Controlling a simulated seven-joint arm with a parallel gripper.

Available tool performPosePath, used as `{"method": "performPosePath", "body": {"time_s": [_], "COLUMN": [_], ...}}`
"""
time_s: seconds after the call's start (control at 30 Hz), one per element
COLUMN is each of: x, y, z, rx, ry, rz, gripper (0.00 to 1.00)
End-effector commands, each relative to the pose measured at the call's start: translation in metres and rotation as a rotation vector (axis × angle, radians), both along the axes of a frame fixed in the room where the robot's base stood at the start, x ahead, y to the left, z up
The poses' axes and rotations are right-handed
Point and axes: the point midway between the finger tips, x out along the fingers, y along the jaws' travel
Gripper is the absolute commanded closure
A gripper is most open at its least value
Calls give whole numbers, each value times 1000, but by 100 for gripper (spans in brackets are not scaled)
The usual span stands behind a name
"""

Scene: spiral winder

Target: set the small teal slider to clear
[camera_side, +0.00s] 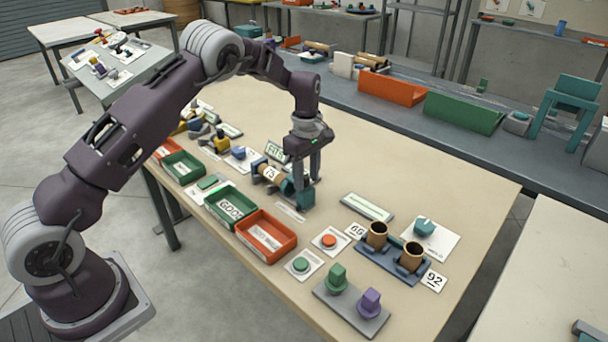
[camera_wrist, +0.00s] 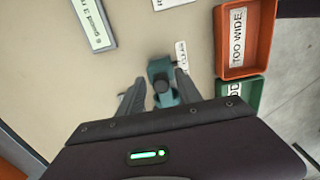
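A small teal block with a dark round knob (camera_wrist: 162,84) lies between my fingers in the wrist view. A white label reading CLEAR (camera_wrist: 181,54) lies just beyond it, to the right. My gripper (camera_side: 306,178) points down over this block, fingers on either side. In the wrist view my gripper (camera_wrist: 160,84) looks open, with a gap at the left finger; the right finger is close to the block, contact unclear.
An orange tray labelled TOO WIDE (camera_wrist: 222,45) and a green tray (camera_side: 219,193) stand near the front edge. A small display (camera_side: 275,152) stands behind the device. Right are round buttons (camera_side: 329,241), a rack with two tan cups (camera_side: 362,259) and another teal piece (camera_side: 425,228).

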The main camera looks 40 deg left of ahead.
Motion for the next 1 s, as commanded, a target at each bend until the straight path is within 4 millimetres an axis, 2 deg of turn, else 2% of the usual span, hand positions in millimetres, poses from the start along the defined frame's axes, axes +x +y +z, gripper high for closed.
{"method": "performPosePath", "body": {"time_s": [0.27,0.37,0.5,0.63,0.73,1.0], "x": [0,1,1,0,0,-1], "y": [2,2,1,1,1,1], "z": [0,11,41,62,70,72], "rx": [3,3,3,2,2,1], "ry": [1,-2,-3,-1,0,0], "rz": [1,1,1,0,0,-2], "gripper": [57,57,57,57,57,57]}}
